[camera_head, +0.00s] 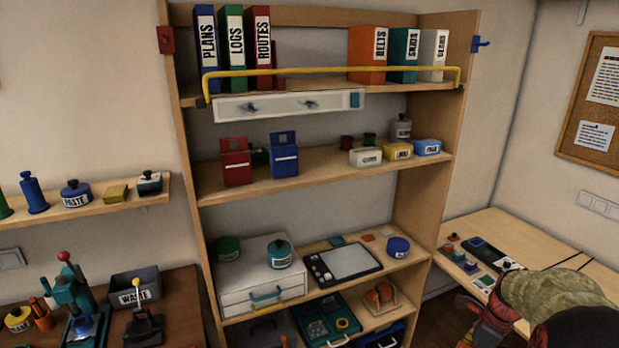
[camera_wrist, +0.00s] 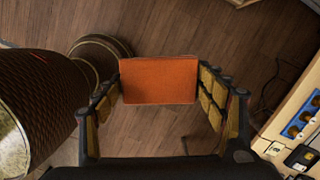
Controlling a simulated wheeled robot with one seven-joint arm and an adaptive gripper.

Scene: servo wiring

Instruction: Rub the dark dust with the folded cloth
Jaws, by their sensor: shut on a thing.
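The folded cloth (camera_wrist: 158,81) is a flat orange rectangle in the wrist view. My gripper (camera_wrist: 161,86) is shut on it, with the yellow-padded fingers at its left and right edges. The cloth is held over the wooden floor. In the head view my arm is at the lower right by the side desk, and I cannot make out the cloth there. Dark smudges that look like the dust (camera_head: 252,107) mark a pale panel (camera_head: 280,105) below the top shelf of the bookcase, with another smudge (camera_head: 311,104) farther right. My gripper is far from them.
A yellow rail (camera_head: 330,71) runs just above the panel, in front of several binders (camera_head: 231,38). Boxes and a red canister (camera_head: 236,161) stand on the shelf below. A side desk (camera_head: 512,235) is at right, and a workbench (camera_head: 185,290) at lower left.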

